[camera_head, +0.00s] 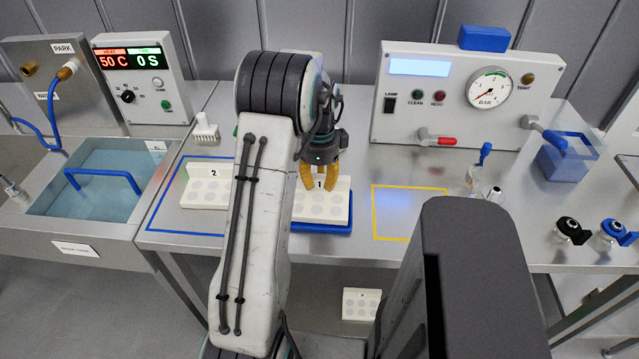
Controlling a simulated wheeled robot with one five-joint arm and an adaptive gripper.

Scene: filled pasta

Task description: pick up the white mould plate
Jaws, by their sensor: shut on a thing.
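A white mould plate labelled 1 (335,205), with rows of round grey hollows and an upright back edge, is at the middle of the steel bench. My gripper (320,184) has yellow fingers and is shut on this plate's labelled upright edge. A blue tray (322,228) shows under the plate's front edge; I cannot tell whether the plate touches it. My arm hides the plate's left part. A second white mould plate, labelled 2 (207,193), lies to the left inside a blue outline. A third white plate (361,304) is lower down, below the bench edge.
A water basin (95,190) with a blue handle and a heater box (145,80) reading 50 C are at left. A gauge panel (465,95) stands at the back right. A yellow outline (405,232) marks empty bench. Small black and blue fittings (572,231) lie at right.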

